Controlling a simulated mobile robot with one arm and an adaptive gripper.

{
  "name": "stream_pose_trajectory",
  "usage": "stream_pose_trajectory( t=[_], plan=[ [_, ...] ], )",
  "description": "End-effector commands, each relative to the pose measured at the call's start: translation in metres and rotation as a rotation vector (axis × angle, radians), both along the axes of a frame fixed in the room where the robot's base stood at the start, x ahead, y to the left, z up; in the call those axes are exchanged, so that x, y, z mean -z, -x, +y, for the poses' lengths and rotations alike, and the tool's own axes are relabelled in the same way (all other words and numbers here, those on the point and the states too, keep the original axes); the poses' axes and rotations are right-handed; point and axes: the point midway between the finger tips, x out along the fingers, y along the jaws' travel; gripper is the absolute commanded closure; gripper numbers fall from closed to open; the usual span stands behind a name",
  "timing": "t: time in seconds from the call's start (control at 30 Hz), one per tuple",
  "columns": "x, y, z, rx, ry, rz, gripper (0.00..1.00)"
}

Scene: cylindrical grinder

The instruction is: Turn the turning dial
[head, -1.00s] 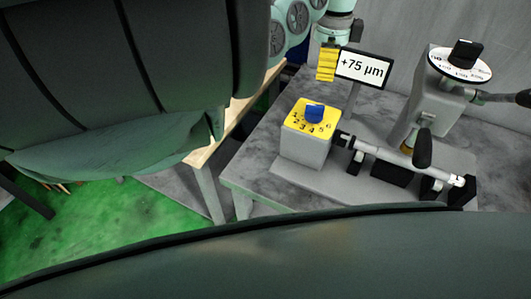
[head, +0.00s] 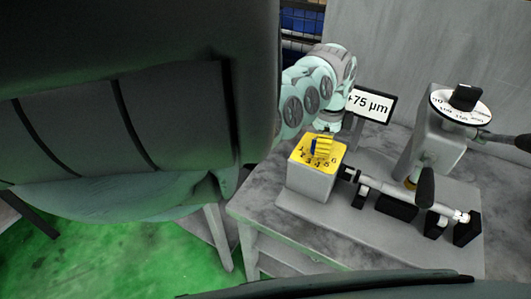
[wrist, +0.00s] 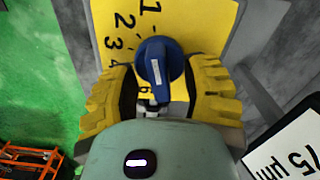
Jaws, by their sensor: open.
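The blue turning dial (head: 314,146) sits on a yellow number plate (head: 329,166) on top of a grey box. In the wrist view the dial (wrist: 160,58) has a white mark on its lower half, and the plate (wrist: 200,20) shows 1, 2, 3, 4 and a partly hidden 6. My gripper (head: 322,147) is at the dial in the head view. In the wrist view its yellow ribbed fingers (wrist: 161,78) are apart, one on each side of the dial's lower part. I cannot tell whether either finger touches it.
A "+75 µm" sign (head: 370,104) stands just behind the box. To the right are a spindle with a black lever (head: 425,188) and a grey column with a white scale and black knob (head: 465,97). Bare grey tabletop (head: 262,190) lies left of the box.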

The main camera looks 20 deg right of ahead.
Motion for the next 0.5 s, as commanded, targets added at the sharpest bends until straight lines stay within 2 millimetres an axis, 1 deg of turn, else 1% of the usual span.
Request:
stream_pose_trajectory(
  t=[0.1,0.13,0.5],
  plan=[
    [-0.0002,0.0006,-0.0008,0.002,0.0,0.0,0.54],
    [-0.0002,0.0006,-0.0008,0.002,0.0,0.0,0.49],
    [-0.0004,0.0005,-0.0007,0.002,0.0,0.0,0.87]
  ],
)
